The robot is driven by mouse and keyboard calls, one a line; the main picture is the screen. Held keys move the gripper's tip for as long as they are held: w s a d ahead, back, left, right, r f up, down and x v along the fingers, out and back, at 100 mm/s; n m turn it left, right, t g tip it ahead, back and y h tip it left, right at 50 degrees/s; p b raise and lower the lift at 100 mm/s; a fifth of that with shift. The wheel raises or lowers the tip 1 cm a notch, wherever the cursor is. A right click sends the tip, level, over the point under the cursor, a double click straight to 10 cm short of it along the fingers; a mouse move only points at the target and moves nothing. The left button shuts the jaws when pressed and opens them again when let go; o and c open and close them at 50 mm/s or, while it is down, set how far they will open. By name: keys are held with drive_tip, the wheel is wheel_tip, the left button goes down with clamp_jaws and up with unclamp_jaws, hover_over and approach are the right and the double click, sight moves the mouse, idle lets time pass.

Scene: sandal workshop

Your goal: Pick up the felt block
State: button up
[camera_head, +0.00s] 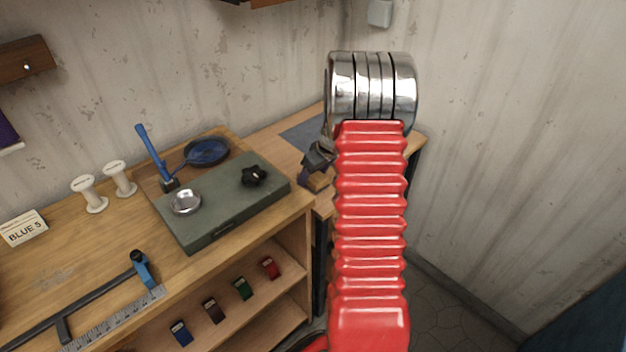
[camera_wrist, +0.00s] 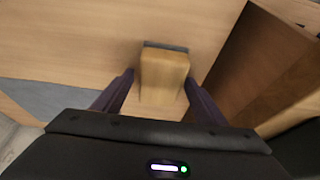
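The felt block (camera_wrist: 163,70) is a light wooden block with a dark grey layer along its far edge, on a wooden surface in the wrist view. My gripper (camera_wrist: 160,79) is open, with one dark purple finger on each side of the block. A narrow gap shows at the left finger; the right fingertip is very near the block's side, and I cannot tell whether it touches. In the head view my gripper (camera_head: 311,176) is low over the corner bench, partly hidden by my red arm. A bit of light wood (camera_head: 320,182) shows beside it.
A brown wooden upright (camera_wrist: 255,65) stands close to the right in the wrist view. The workbench (camera_head: 80,255) at left bears a grey-green slab (camera_head: 222,215), a blue-handled hammer (camera_head: 150,150), white spools (camera_head: 120,178) and a ruler (camera_head: 115,318). Walls close the corner behind.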

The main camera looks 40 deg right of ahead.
drive_tip(key=c, duration=1.1)
wheel_tip(320, 180, up, 10)
drive_tip(key=shift+r, duration=0.15)
idle(0.5)
